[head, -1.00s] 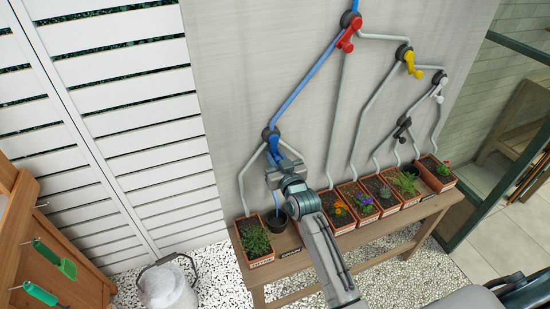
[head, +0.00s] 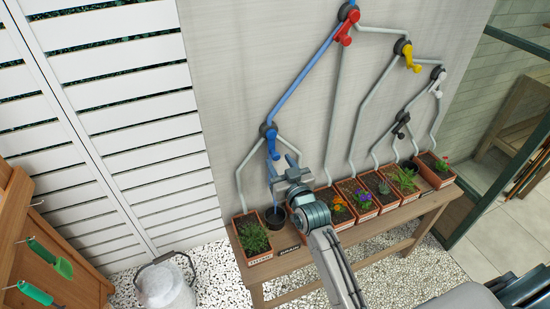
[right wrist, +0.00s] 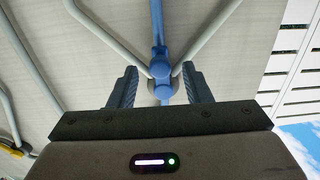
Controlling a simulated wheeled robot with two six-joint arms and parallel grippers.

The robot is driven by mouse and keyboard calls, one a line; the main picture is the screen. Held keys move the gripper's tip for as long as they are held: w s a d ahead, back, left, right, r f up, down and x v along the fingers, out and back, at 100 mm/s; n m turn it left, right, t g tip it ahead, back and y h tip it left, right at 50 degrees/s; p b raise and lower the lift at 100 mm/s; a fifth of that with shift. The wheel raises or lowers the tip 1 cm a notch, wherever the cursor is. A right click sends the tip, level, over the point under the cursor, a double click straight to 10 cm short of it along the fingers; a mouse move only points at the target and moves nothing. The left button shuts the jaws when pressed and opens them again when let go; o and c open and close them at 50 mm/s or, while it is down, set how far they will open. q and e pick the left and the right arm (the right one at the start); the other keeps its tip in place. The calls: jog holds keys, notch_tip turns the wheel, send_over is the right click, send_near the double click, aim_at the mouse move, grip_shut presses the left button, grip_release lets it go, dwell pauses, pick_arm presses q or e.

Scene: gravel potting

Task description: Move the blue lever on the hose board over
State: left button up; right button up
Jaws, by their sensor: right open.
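The blue lever (head: 272,149) is on a round dark valve at the lower left of the hose board (head: 240,60), where grey pipes branch off. In the head view it points down. My right gripper (head: 280,170) is just below it, open. In the right wrist view its two dark blue fingers (right wrist: 162,88) stand apart, one on each side of the blue lever (right wrist: 164,90), with gaps between. No touch shows. My left gripper is not in view.
Red (head: 343,35), yellow (head: 411,58) and white (head: 438,92) levers sit higher and to the right. A wooden bench (head: 340,238) with several planters stands below the board. A grey bucket (head: 166,285) is on the gravel at the lower left.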

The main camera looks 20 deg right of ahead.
jog(key=s+b, duration=0.1)
jog(key=s, duration=0.4)
jog(key=shift+s+d, duration=0.1)
jog(key=shift+s, duration=0.15)
